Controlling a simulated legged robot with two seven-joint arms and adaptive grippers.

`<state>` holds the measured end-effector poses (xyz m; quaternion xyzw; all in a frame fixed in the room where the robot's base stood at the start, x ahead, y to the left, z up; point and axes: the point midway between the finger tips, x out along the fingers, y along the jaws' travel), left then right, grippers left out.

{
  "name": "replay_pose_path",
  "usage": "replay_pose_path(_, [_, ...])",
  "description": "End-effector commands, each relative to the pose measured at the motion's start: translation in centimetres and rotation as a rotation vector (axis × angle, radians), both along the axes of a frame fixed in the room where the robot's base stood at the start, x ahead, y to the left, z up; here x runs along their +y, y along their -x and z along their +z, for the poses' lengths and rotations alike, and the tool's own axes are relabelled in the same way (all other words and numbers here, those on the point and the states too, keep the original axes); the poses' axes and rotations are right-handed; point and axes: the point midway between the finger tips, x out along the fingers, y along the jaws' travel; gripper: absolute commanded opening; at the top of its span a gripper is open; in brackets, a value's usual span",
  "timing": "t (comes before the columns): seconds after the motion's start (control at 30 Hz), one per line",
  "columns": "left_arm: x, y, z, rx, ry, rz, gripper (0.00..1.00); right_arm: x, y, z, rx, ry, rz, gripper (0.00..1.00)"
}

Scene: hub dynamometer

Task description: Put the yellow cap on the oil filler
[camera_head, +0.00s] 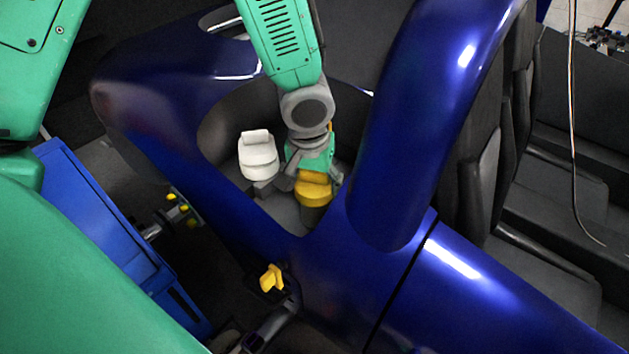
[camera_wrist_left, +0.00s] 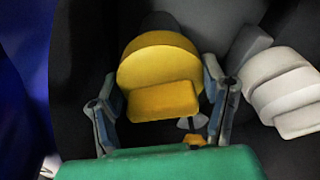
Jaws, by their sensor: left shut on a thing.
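The yellow cap (camera_head: 314,190) is inside the oval opening of the blue car body. My left gripper (camera_head: 314,177) is shut on the cap. In the left wrist view the cap (camera_wrist_left: 160,72) sits between the two fingers of the left gripper (camera_wrist_left: 161,95), its raised grip bar toward the palm. A dark cylindrical neck (camera_head: 313,216), seemingly the oil filler, shows just below the cap; its dark end (camera_wrist_left: 160,22) also shows past the cap in the wrist view. I cannot tell whether cap and neck touch. My right gripper is not in view.
A white cap (camera_head: 258,157) stands close beside the gripper; it is also at the right of the wrist view (camera_wrist_left: 283,90). The glossy blue body (camera_head: 420,120) arches close around the opening. A yellow knob (camera_head: 271,278) and a blue box (camera_head: 95,225) lie outside.

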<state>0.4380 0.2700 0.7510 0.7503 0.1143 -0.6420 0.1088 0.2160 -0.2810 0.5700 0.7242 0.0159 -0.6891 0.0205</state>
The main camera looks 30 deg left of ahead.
Motion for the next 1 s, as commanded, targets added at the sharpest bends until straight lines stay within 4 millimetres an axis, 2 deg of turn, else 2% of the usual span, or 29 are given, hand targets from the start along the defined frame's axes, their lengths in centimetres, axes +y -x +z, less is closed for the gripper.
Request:
replay_pose_path(0.9, [0.0,0.0,-1.1,0.002,-0.002,0.000,0.27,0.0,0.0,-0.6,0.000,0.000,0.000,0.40])
replay_pose_path(0.93, [0.0,0.0,-1.1,0.002,-0.002,0.000,0.69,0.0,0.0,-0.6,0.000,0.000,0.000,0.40])
replay_pose_path(0.97, [0.0,0.0,-1.1,0.000,-0.001,0.000,0.74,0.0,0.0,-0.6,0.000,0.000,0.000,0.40])
replay_pose_path(1.0, [0.0,0.0,-1.1,0.000,-0.001,0.000,0.74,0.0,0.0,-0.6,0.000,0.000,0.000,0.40])
